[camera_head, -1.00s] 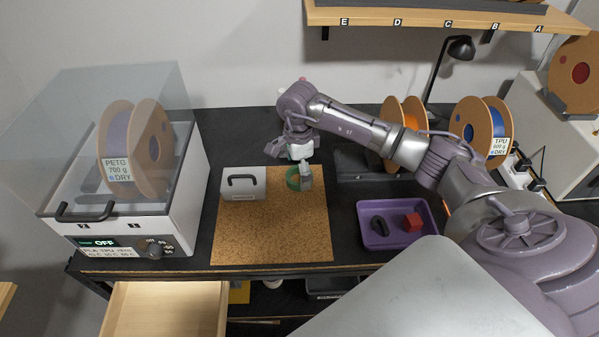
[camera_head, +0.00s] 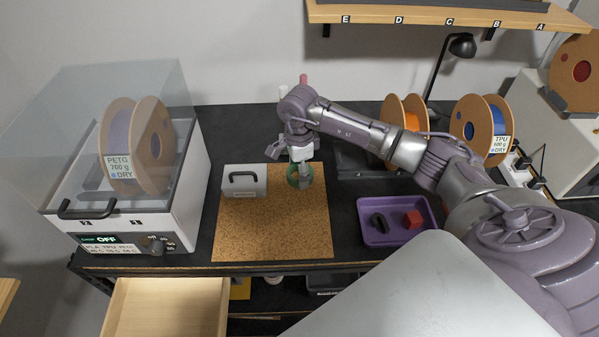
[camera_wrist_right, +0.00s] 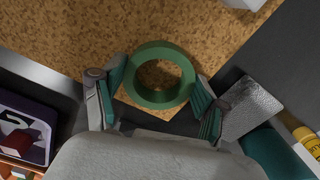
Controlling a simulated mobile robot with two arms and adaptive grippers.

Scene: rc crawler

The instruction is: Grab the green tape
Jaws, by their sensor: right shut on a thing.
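The green tape (camera_head: 291,176) is a ring at the back edge of the cork mat (camera_head: 270,225). In the right wrist view the tape (camera_wrist_right: 137,76) sits between the two teal-padded fingers of my right gripper (camera_wrist_right: 158,84), one on each side. My right gripper (camera_head: 302,172) points down at the tape in the head view and hides part of it. It is shut on the tape, which appears still at mat level; I cannot tell whether it is lifted. My left gripper is not in view.
A white box with a dark handle (camera_head: 243,180) stands just left of the tape. A purple tray (camera_head: 390,237) with a black item and a red block lies to the right. A filament dryer (camera_head: 125,215) stands at the left, above an open drawer (camera_head: 165,305).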

